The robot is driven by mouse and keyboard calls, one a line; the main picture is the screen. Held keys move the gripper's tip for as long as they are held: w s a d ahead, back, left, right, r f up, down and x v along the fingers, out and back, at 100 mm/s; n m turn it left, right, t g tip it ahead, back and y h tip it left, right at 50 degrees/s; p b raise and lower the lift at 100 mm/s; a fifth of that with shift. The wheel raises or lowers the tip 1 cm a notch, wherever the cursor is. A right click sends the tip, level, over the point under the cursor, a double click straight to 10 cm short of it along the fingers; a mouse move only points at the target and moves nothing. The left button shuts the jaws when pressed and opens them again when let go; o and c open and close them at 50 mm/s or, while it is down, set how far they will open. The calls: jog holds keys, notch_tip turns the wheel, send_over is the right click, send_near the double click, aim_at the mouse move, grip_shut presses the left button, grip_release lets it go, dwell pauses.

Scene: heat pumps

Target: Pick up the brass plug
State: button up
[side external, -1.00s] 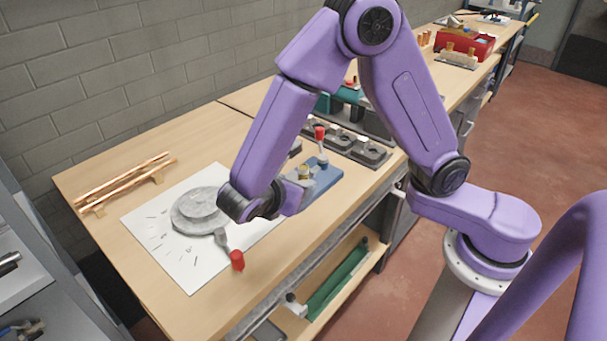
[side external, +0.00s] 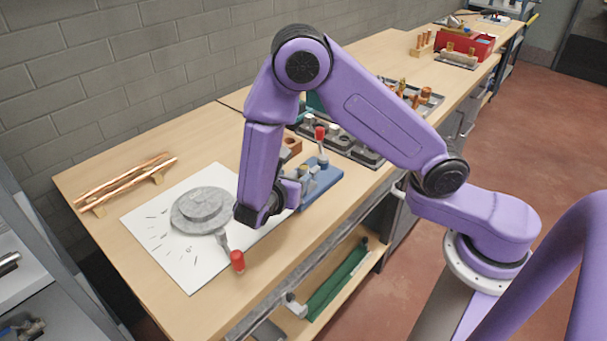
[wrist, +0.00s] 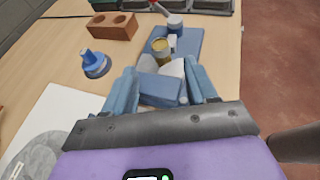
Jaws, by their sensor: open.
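The brass plug (wrist: 163,44) shows in the wrist view as a short cylinder with a gold top. It sits upright in a blue clamp fixture (wrist: 185,43) with a red-tipped handle. My gripper (wrist: 163,78) is open, its two blue fingers apart and pointing toward the fixture. The plug lies beyond the fingertips, roughly in line with the gap, and is not between them. Grey and blue parts of the fixture show between the fingers.
A brown block with two holes (wrist: 112,25) and a blue knobbed piece (wrist: 95,64) stand left of the fixture in the wrist view. A round grey part (side external: 203,210) lies on white paper near a red-handled tool (side external: 237,260). Copper rods (side external: 125,180) lie at left.

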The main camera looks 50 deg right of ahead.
aim_at(302, 171)
jog(key=shift+x, duration=3.45)
jog(key=shift+s+d, duration=0.1)
grip_shut()
